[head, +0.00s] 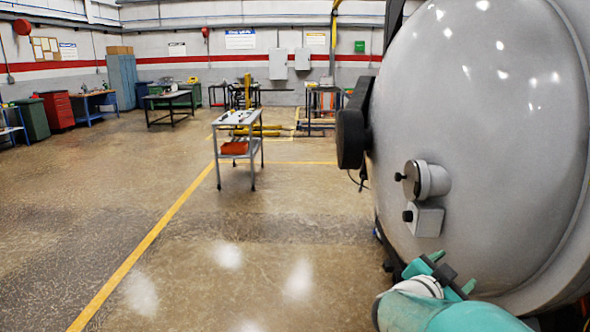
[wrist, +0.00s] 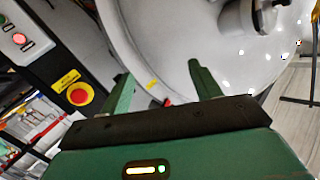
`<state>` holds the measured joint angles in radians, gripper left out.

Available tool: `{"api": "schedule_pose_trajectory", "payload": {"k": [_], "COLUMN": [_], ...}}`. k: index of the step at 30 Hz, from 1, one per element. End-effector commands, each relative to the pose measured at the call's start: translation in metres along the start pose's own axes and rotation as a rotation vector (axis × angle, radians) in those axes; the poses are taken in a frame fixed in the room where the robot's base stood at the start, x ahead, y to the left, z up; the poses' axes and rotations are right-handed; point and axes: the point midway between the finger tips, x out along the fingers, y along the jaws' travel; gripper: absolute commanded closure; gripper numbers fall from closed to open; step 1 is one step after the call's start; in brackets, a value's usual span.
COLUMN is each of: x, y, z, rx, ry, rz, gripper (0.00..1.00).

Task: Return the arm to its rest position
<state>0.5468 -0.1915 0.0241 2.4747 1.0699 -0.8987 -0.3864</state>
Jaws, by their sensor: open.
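My gripper (head: 447,277) shows at the bottom right of the head view, teal with a dark palm, in front of the lower part of the large grey furnace door (head: 480,110). In the wrist view, the two green fingers of my gripper (wrist: 158,88) stand wide apart with nothing between them. The furnace door (wrist: 165,40) curves behind them, apart from the fingers as far as I can tell. A round port fitting (head: 428,180) with a dark knob sits on the door above my gripper; it also shows in the wrist view (wrist: 240,15).
A dark panel with a red button on yellow (wrist: 79,95) is at the left in the wrist view.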

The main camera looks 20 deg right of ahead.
Motion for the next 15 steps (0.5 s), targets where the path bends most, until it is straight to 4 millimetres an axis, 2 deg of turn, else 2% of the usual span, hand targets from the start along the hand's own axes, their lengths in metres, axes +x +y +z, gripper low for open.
{"api": "schedule_pose_trajectory", "payload": {"k": [1,3,5,7,9,11,15], "x": [-0.015,-0.039,-0.064,-0.097,-0.133,-0.164,-0.235], "y": [-0.031,-0.067,-0.094,-0.119,-0.136,-0.144,-0.141], "z": [0.005,0.016,0.025,0.037,0.048,0.057,0.076], "rx": [0.0,-0.017,-0.043,-0.088,-0.148,-0.211,-0.395], "ry": [-0.062,-0.157,-0.24,-0.338,-0.435,-0.516,-0.695], "rz": [-0.123,-0.278,-0.404,-0.539,-0.66,-0.753,-0.921], "gripper": [0.37,0.37,0.37,0.37,0.37,0.37,0.37]}}
